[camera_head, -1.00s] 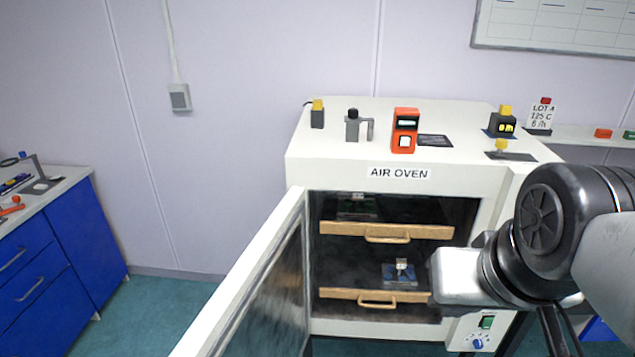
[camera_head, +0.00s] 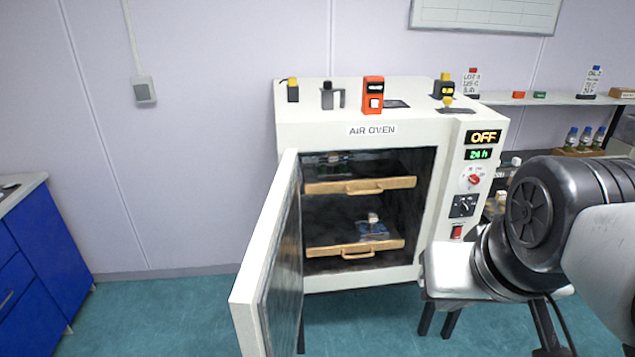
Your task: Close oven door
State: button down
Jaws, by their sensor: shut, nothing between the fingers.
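The air oven (camera_head: 400,130) is a white box in the middle of the view. Its door (camera_head: 265,275) hinges at the left of the opening and stands wide open toward me, with a dark glass pane in a white frame. Inside are two shelves with wooden fronts and handles, the upper shelf (camera_head: 360,186) and the lower shelf (camera_head: 355,248).
The oven's right panel shows an OFF display (camera_head: 483,137), a 24 h display and knobs. Several small devices stand on its top. A blue cabinet (camera_head: 35,265) is at the left, and a wall shelf with bottles is at the right. The floor left of the door is clear.

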aim_at(265, 302)
jog(key=k+j, duration=0.1)
jog(key=j, duration=0.25)
jog(key=k+j, duration=0.1)
jog(key=j, duration=0.25)
jog(key=k+j, duration=0.1)
jog(key=j, duration=0.2)
jog(key=k+j, duration=0.2)
jog(key=j, duration=0.15)
jog(key=k+j, duration=0.25)
jog(key=k, duration=0.2)
jog(key=i+l, duration=0.15)
jog(key=i, duration=0.25)
jog(key=i+l+z, duration=0.1)
jog(key=i, duration=0.25)
